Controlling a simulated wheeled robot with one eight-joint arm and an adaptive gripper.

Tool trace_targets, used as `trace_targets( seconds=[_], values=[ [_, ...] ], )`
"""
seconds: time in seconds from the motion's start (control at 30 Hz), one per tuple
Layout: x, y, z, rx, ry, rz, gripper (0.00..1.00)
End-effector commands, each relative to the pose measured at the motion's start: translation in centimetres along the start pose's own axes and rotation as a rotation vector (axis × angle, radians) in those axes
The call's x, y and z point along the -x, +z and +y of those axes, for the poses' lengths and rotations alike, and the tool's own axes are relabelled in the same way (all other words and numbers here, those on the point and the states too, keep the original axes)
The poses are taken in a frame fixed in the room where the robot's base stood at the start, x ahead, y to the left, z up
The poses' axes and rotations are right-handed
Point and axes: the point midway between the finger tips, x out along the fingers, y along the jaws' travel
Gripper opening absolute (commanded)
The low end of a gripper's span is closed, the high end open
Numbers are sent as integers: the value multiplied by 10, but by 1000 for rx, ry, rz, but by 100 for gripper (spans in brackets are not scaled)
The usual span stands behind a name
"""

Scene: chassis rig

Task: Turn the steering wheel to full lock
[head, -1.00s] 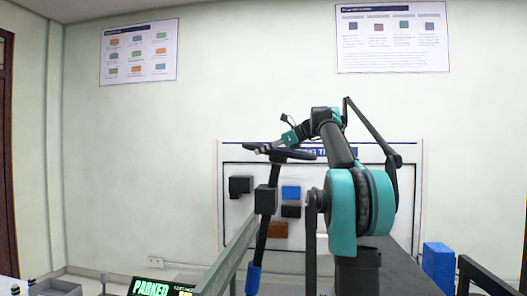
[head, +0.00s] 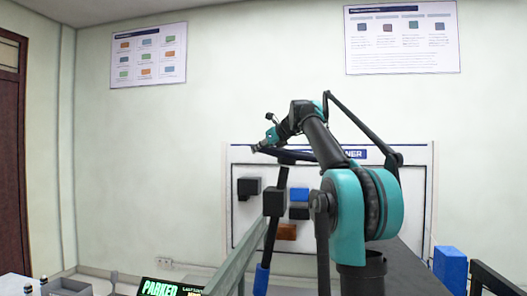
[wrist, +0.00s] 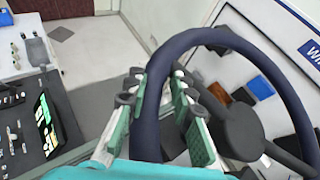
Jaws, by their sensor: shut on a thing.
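The steering wheel shows large in the wrist view, with a dark blue rim (wrist: 148,112) and a dark grey hub (wrist: 233,125). In the head view the steering wheel (head: 298,158) is seen nearly edge-on on top of its tilted dark column (head: 271,236). My gripper (wrist: 160,100) has its green-padded fingers on either side of the left part of the rim and is shut on it. In the head view my gripper (head: 262,145) is at the wheel's left end. Part of the wheel is hidden behind my arm there.
A white panel (head: 412,178) with black, blue and brown blocks stands behind the column. A green "PARKED" display (head: 160,288) sits at the lower left. A grey rail (head: 236,258) runs beside the column. A blue box (head: 450,268) stands at the right.

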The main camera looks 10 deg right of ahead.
Motion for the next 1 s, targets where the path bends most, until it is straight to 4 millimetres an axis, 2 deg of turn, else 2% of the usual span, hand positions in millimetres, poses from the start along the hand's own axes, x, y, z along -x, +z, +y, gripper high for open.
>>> trace_targets(
  seconds=[0.3, 0.33, 0.5, 0.83, 1.0],
  values=[
    [-2, 1, -2, -6, -11, -2, 0],
    [-2, 1, -2, -6, -11, -2, 24],
    [-2, 1, -1, -6, -9, -2, 44],
    [2, 1, -1, -5, -8, -1, 44],
    [21, 1, -1, -6, -8, 0, 44]
  ],
)
